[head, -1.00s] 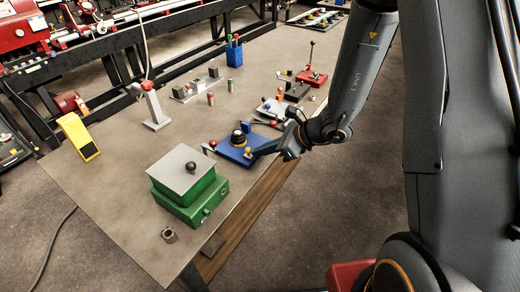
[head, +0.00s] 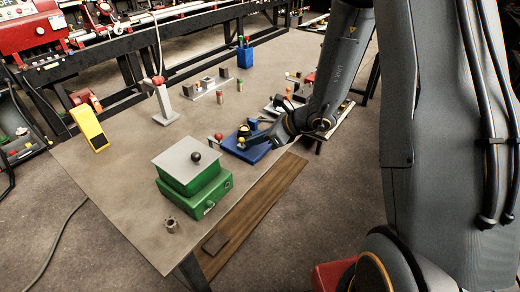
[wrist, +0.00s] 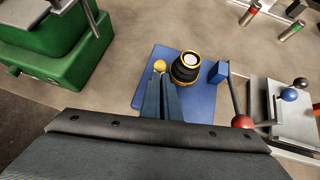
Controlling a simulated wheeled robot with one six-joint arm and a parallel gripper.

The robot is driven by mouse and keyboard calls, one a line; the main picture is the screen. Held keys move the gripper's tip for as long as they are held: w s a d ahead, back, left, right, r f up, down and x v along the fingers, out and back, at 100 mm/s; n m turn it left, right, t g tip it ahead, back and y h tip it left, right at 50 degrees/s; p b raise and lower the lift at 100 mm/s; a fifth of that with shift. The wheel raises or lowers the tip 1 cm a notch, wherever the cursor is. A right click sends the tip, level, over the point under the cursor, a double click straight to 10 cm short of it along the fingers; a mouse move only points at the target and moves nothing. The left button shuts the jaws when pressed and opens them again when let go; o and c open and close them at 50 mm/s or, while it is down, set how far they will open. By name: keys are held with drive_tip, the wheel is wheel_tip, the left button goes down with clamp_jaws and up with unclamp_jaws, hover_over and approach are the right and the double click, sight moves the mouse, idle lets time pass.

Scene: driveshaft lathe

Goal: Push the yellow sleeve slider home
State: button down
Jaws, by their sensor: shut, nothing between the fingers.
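The blue base plate (head: 258,153) lies near the table's front edge, and it also shows in the wrist view (wrist: 205,103). It carries a black round part with yellow rings (wrist: 187,67) and a small yellow knob (wrist: 159,66) to its left. In the head view the yellow knob (head: 241,140) sits just below the black part (head: 244,130). I cannot tell which yellow part is the sleeve slider. My gripper (wrist: 160,80) is shut and empty, its tips right at the yellow knob. Contact is not clear. In the head view my gripper (head: 247,142) reaches over the plate from the right.
A green box (head: 195,190) with a grey lid and black knob stands left of the plate. A red-knobbed lever (wrist: 242,122) and a grey fixture (wrist: 290,100) stand close on the other side. A hex nut (head: 172,225) lies near the front corner.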

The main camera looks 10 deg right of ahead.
drive_tip(key=shift+w+a+r, duration=0.1)
drive_tip(key=shift+a, duration=0.05)
drive_tip(key=s+d, duration=0.1)
drive_tip(key=d, duration=0.1)
drive_tip(key=s+d, duration=0.1)
drive_tip(key=d, duration=0.1)
drive_tip(key=shift+s+f+b, duration=0.3)
drive_tip(key=shift+s, duration=0.05)
drive_tip(key=b+v, duration=0.1)
drive_tip(key=v, duration=0.8)
drive_tip(key=shift+s+d, duration=0.1)
drive_tip(key=shift+s, duration=0.05)
